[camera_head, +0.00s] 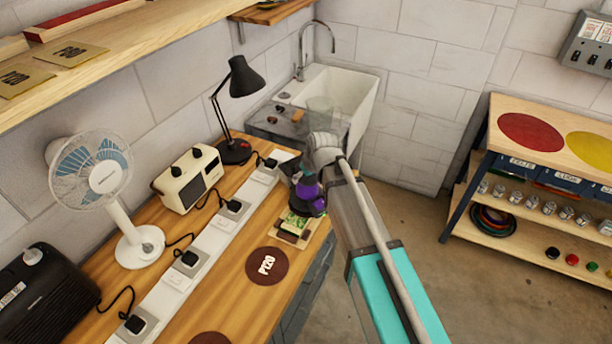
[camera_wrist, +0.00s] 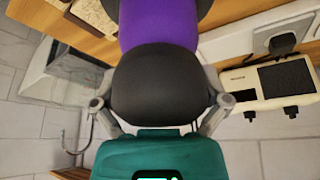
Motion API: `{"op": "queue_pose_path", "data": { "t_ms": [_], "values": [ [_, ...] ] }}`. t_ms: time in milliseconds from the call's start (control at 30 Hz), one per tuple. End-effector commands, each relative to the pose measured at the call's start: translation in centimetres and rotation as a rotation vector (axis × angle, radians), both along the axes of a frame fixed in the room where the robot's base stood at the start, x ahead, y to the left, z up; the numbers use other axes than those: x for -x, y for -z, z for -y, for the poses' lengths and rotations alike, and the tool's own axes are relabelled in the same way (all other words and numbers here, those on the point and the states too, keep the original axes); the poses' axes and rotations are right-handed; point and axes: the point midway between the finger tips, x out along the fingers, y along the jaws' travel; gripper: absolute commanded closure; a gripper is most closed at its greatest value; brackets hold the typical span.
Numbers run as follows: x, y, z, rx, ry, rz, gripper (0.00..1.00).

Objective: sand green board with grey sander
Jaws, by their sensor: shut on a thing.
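A sander with a purple body and a dark grey-black grip (camera_head: 308,192) is held by my gripper (camera_wrist: 160,102), whose fingers close on both sides of the dark part. A small board with a green top (camera_head: 297,222) lies on a tan base near the bench's front edge. The sander is over or just beyond the board's far end; I cannot tell whether they touch. No other sander is clear in view.
The wooden bench (camera_head: 214,283) carries a white socket strip (camera_head: 207,246), a beige radio (camera_head: 188,178), a black lamp (camera_head: 238,85), a white fan (camera_head: 97,180) and a black heater (camera_head: 40,295). A brown P120 disc (camera_head: 267,266) lies near the board. A white sink (camera_head: 345,92) stands behind.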

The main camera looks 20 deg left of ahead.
Motion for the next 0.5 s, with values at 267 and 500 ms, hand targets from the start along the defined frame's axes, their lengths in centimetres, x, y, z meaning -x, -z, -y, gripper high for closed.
{"op": "queue_pose_path", "data": {
  "t_ms": [267,500],
  "values": [
    [0.21,-0.04,-0.03,-0.002,0.0,0.001,0.66],
    [0.75,0.03,-0.05,-0.002,0.001,0.001,0.66]
  ]
}}
